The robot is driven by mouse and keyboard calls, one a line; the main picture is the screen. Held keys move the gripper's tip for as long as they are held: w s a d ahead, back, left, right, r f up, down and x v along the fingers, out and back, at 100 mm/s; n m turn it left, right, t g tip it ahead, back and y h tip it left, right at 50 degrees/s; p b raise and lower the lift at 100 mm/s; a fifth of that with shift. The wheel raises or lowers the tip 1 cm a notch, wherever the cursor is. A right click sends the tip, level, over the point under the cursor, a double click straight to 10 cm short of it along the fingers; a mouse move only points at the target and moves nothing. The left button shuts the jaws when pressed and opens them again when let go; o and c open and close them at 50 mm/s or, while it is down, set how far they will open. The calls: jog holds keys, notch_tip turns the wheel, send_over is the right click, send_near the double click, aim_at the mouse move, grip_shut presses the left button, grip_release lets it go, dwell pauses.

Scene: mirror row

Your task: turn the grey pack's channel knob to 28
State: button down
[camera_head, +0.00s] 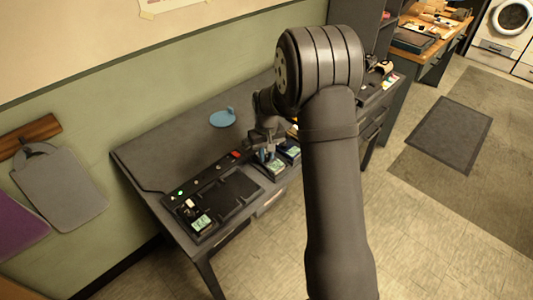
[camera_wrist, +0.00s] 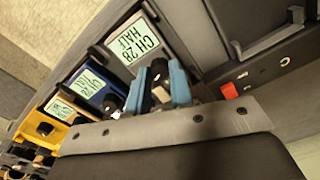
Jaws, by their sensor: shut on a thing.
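The grey pack (camera_wrist: 112,42) sits in the dark charger row, and its lit screen in the wrist view reads CH 28 and HALF. In the head view, a pack with a green screen (camera_head: 275,169) is under my gripper (camera_head: 268,153). In the wrist view, the two blue fingers of my gripper (camera_wrist: 160,84) are shut on a black channel knob (camera_wrist: 159,66) beside that screen. The fingers hide part of the knob, so its pointer cannot be read.
Another pack (camera_head: 202,223) sits at the charger's left end, past bare bays (camera_head: 238,187). A red light (camera_wrist: 229,90) is near the fingers.

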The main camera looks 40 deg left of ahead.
aim_at(267, 157)
jog(key=shift+m, duration=1.1)
jog(key=c, duration=1.3)
grip_release()
jog(key=shift+o, duration=0.2)
notch_tip(267, 157, up, 18)
jog(key=shift+f, duration=0.25)
notch_tip(267, 157, down, 18)
jog(key=shift+r, duration=0.25)
